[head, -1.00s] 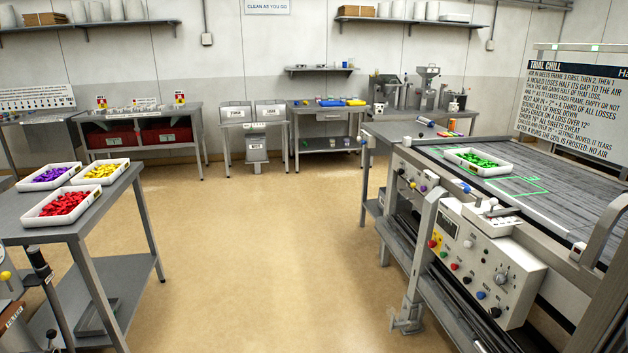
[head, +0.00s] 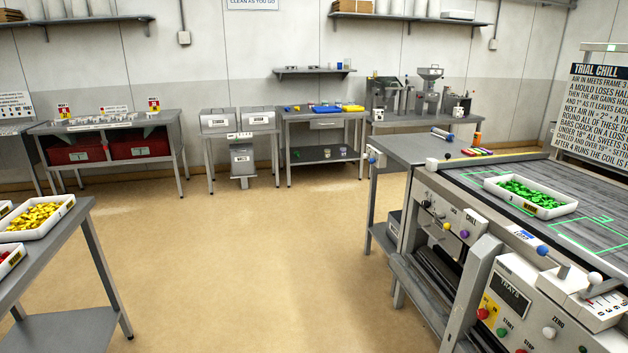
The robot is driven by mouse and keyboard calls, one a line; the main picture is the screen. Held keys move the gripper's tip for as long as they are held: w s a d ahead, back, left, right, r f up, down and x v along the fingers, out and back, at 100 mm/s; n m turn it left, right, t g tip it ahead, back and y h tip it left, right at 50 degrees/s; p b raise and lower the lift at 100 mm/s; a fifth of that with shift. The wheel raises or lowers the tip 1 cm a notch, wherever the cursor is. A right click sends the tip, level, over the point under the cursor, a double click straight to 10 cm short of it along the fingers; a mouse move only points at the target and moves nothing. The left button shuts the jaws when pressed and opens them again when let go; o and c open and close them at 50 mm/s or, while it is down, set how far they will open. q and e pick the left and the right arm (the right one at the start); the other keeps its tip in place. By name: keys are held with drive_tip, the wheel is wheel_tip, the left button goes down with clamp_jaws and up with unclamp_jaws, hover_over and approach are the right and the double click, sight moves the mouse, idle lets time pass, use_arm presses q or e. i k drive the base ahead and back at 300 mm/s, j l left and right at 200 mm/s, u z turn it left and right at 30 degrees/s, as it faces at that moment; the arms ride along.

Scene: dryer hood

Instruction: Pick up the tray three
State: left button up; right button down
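Several white trays of coloured sweets are in the head view. One white tray of green pieces (head: 530,195) sits on the slatted grey bed of the machine at right, near green outlines marked on the bed. A tray of yellow pieces (head: 36,217) stands on the left table (head: 60,265). A tray of red pieces (head: 9,260) is cut off by the left edge, and only a corner of another tray (head: 5,208) shows behind it. Neither of my grippers is in view.
The machine's control panel (head: 530,310) with knobs and a lever juts out at lower right. A side table (head: 405,148) adjoins the machine. Benches with red bins (head: 80,150) and blue and yellow items line the back wall. The tan floor between is clear.

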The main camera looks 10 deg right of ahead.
sight(544, 203)
drive_tip(key=i, duration=0.95)
drive_tip(key=i+z, duration=0.1)
drive_tip(key=i, duration=0.85)
drive_tip(key=i+j, duration=0.2)
drive_tip(key=i, duration=0.75)
drive_tip(key=i+z, duration=0.15)
drive_tip(key=z, duration=3.65)
